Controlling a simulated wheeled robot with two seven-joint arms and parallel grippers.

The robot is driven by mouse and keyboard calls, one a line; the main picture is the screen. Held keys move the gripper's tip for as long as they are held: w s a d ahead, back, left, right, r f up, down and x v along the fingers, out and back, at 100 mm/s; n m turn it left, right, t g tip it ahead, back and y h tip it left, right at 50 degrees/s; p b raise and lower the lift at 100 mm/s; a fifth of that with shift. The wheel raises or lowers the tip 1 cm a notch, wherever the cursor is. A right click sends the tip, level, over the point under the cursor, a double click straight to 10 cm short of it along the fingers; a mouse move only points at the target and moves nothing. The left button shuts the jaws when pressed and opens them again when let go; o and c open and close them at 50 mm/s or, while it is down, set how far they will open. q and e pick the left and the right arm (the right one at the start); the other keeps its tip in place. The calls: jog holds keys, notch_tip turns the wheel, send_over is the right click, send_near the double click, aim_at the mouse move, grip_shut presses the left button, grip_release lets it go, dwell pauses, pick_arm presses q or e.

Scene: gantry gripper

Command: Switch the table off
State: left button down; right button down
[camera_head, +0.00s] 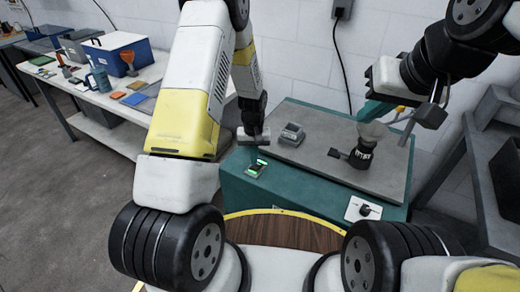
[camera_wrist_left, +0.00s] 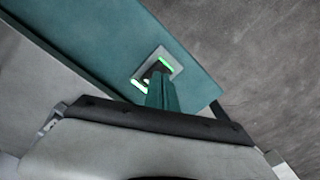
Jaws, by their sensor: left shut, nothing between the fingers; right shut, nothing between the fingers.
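The table is a teal cabinet (camera_head: 307,193) with a grey top (camera_head: 325,140). My left gripper (camera_head: 253,147) is above and just behind this switch. In the left wrist view its shut teal fingers (camera_wrist_left: 160,92) overlap the near part of the plate; I cannot tell whether they touch it. My right gripper (camera_head: 374,111) is shut and empty above the right side of the table top.
A grey block device (camera_head: 291,135) and a black clamp-like device (camera_head: 361,152) stand on the table top. A white plate with a black knob (camera_head: 363,209) is at the near right. A white bench (camera_head: 130,112) with bins and tools stands left. Grey shelving (camera_head: 490,150) is right.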

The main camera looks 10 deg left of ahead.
pick_arm(q)
jog(key=shift+f, duration=1.25)
dwell(0.6)
jog(key=shift+r, duration=3.5)
jog(key=shift+r, duration=0.1)
notch_tip(320, 180, up, 10)
jog(key=t, duration=0.1)
send_over(255, 168)
jog(key=s, duration=0.1)
jog(key=s+a+r+t+h, duration=0.15)
jog(key=s+r, duration=0.45)
jog(key=r, duration=0.6)
jog(key=s+r+m+t, duration=0.1)
jog(key=s+r+t, duration=0.1)
jog(key=s+r, duration=0.3)
jog(key=s+a+r+m+t, duration=0.1)
jog(key=s+r, duration=0.5)
jog(key=s, duration=0.6)
jog(key=shift+a+t+h, duration=0.2)
jog(key=shift+t+h, duration=0.15)
jog(key=shift+r, duration=0.1)
